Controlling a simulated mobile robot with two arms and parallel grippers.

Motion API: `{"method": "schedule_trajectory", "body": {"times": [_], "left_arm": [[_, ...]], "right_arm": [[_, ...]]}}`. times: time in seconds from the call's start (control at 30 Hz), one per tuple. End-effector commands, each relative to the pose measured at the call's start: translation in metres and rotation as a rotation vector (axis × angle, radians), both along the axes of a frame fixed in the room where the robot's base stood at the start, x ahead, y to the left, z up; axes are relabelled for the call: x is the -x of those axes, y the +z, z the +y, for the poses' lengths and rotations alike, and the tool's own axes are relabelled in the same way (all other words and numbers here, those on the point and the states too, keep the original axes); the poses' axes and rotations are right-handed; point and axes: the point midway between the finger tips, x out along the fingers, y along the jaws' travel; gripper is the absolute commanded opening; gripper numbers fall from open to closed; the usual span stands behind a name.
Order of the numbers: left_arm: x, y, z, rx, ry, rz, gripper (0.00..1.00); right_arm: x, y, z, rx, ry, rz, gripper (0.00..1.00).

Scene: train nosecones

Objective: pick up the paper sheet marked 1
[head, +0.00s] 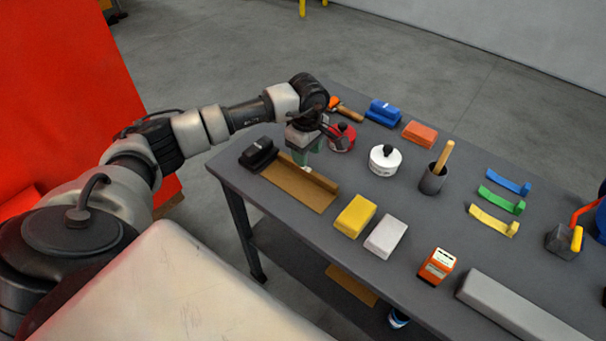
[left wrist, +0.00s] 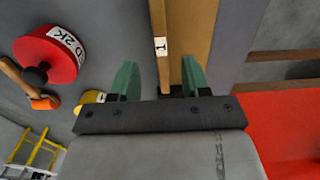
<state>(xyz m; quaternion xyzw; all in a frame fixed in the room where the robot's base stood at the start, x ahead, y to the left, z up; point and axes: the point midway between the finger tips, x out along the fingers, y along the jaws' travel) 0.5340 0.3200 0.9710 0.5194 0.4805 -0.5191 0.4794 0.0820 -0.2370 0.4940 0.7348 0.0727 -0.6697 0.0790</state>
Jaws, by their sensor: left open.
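The brown paper sheet (head: 292,190) lies near the left end of the grey table, with a raised strip along its far long edge. In the left wrist view, a white label marked 1 sits on that raised strip (left wrist: 158,20). My left gripper (head: 308,155) is above the far side of the sheet, pointing down. In the left wrist view, its green fingertips (left wrist: 158,78) are apart, with the raised strip between them. I cannot tell whether they touch it. My right gripper is not in view.
A black block (head: 258,154) stands beside the sheet's left end. A red round tin (head: 341,137) is close behind the gripper, with a white one (head: 383,160) to its right. Yellow (head: 355,216) and pale (head: 386,235) blocks lie right of the sheet.

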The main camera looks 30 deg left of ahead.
Motion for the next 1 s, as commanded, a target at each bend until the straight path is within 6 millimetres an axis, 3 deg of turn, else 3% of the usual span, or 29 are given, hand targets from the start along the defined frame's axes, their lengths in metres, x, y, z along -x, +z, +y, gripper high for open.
{"method": "schedule_trajectory", "body": {"times": [0.23, 0.4, 0.67, 0.9, 1.0], "left_arm": [[0.003, -0.028, -0.001, 0.003, 0.001, 0.006, 0.47], [0.001, -0.050, -0.001, 0.003, 0.001, 0.001, 0.47], [0.001, -0.053, 0.000, 0.001, 0.000, 0.000, 0.47], [0.001, -0.053, 0.000, 0.002, 0.000, -0.001, 0.10], [0.001, -0.053, 0.000, 0.002, 0.000, -0.001, 0.00]], "right_arm": [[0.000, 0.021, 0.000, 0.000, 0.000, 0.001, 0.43], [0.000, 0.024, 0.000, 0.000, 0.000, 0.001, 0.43], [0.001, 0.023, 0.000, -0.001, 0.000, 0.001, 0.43], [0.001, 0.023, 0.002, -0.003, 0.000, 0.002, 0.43], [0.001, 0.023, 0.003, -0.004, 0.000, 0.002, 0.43]]}}
